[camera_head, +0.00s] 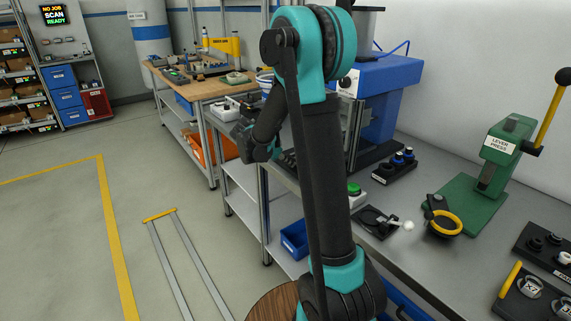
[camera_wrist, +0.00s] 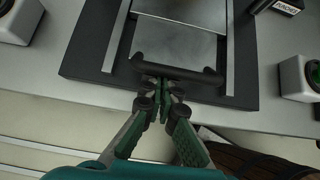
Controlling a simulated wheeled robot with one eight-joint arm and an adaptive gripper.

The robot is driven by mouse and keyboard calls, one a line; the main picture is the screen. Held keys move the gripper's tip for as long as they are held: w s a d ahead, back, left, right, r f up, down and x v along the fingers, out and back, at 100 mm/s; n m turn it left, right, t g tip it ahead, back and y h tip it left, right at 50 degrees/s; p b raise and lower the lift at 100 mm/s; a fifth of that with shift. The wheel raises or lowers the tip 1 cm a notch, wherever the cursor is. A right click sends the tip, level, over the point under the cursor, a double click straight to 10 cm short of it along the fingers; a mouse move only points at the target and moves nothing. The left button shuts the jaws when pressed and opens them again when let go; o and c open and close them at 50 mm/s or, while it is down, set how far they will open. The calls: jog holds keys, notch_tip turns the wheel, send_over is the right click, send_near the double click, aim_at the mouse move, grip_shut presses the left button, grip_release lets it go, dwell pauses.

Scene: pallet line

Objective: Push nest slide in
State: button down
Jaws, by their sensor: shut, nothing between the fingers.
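The nest slide (camera_wrist: 180,46) is a bright metal plate with a black bar handle along its near edge, in the wrist view. It lies between two metal rails on a dark base (camera_wrist: 85,55). My gripper (camera_wrist: 166,88) is shut and empty, its fingertips at the handle's near side, left of the middle. They look close to or against the handle; I cannot tell if they touch. In the head view, the blue machine (camera_head: 393,90) stands on the bench behind my arm. My arm hides the slide and the fingertips there.
A green button box (camera_wrist: 311,76) stands right of the base. A white box (camera_wrist: 18,20) is at the left. A labelled black block (camera_wrist: 288,5) is at the upper right. In the head view, a green lever press (camera_head: 490,165) and small tools share the bench.

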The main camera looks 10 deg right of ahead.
jog(key=w+d, duration=0.1)
jog(key=d, duration=0.2)
jog(key=w+d, duration=0.2)
jog(key=d, duration=0.2)
jog(key=w+d, duration=0.1)
jog(key=d, duration=0.3)
jog(key=shift+w, duration=0.3)
jog(key=shift+d+r, duration=0.1)
jog(key=v, duration=1.2)
jog(key=s+a+f+m+y, duration=0.2)
jog(key=s+f+m, duration=0.3)
jog(key=s, duration=0.5)
jog(key=s+a+f+m+y, duration=0.3)
jog(key=s+f+m, duration=0.1)
jog(key=s+m, duration=0.6)
jog(key=s+a+f+m+y, duration=0.3)
jog(key=s+f+m, duration=0.2)
jog(key=s, duration=0.5)
jog(key=shift+f+m+t, duration=0.35)
jog(key=shift+m+t, duration=0.05)
jog(key=shift+m, duration=0.8)
jog(key=shift+s, duration=0.1)
